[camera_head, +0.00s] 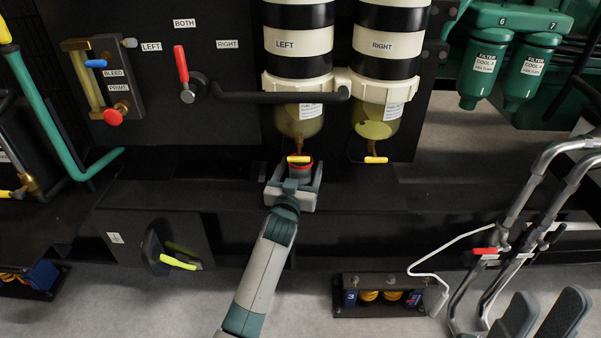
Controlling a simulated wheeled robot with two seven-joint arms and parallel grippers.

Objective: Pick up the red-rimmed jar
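The red-rimmed jar (301,166) stands on the dark ledge under the left filter bowl (299,122). Only its red upper part shows; my gripper hides the lower part. The yellow drain handle (299,159) of that bowl overlaps the rim in the picture. My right gripper (297,180) reaches in from below, with one finger on each side of the jar. The fingers look spread, and I cannot tell whether either touches the jar. My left gripper is not in view.
The right filter bowl (376,122) with its yellow handle (376,160) hangs close to the right. A black bar (280,97) crosses in front of the filters. Silver tubes (521,210) stand at the right. The dark ledge (430,197) right of the gripper is clear.

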